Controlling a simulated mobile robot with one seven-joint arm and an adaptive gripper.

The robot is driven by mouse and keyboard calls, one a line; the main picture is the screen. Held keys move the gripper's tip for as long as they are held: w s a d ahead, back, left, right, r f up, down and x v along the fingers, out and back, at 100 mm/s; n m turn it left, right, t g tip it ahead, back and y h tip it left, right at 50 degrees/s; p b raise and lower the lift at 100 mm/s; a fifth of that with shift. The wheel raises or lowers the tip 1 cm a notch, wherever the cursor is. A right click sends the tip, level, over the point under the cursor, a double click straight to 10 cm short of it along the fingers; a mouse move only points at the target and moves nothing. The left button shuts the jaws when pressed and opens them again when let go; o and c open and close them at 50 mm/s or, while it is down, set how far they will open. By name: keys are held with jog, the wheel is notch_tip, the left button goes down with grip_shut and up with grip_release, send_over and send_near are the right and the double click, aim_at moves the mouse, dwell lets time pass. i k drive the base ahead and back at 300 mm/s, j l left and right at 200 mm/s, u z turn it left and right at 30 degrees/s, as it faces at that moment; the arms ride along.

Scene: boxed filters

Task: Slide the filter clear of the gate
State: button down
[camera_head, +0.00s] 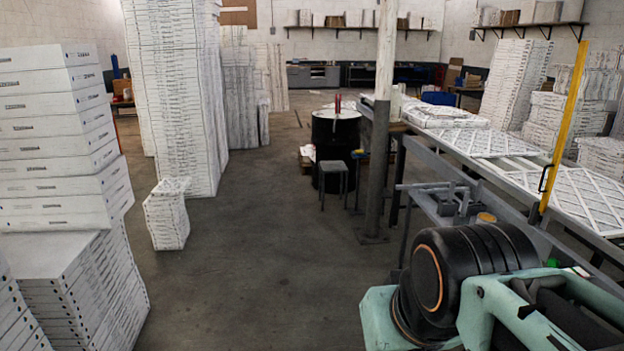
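A yellow upright bar (566,125) with a black handle stands at the near side of the long table; it looks like the gate. A flat white filter with a diagonal lattice (583,196) lies on the table beside and behind the bar's foot. Another lattice filter (482,143) lies farther along, left of the bar. I cannot tell whether either filter touches the bar. My arm (470,275) fills the lower right, in front of the table. My gripper does not show.
The long table's metal rail (480,180) runs along the right. A grey post (378,165), a black drum (335,145) and a stool (333,183) stand midway. Filter stacks (60,150) crowd the left. The floor (265,260) between is clear.

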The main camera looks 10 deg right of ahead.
aim_at(595, 201)
jog(key=i+z, duration=0.25)
jog(key=i, duration=0.3)
jog(key=i+j+z, duration=0.25)
jog(key=i, duration=0.3)
jog(key=i+l+z, duration=0.15)
jog(key=i+z, duration=0.65)
jog(key=z, duration=0.2)
jog(key=i+l+z, duration=0.1)
jog(key=i+z, duration=0.7)
jog(key=z, duration=0.2)
jog(key=i+z, duration=0.5)
jog(key=i, duration=0.65)
jog(key=j, duration=0.1)
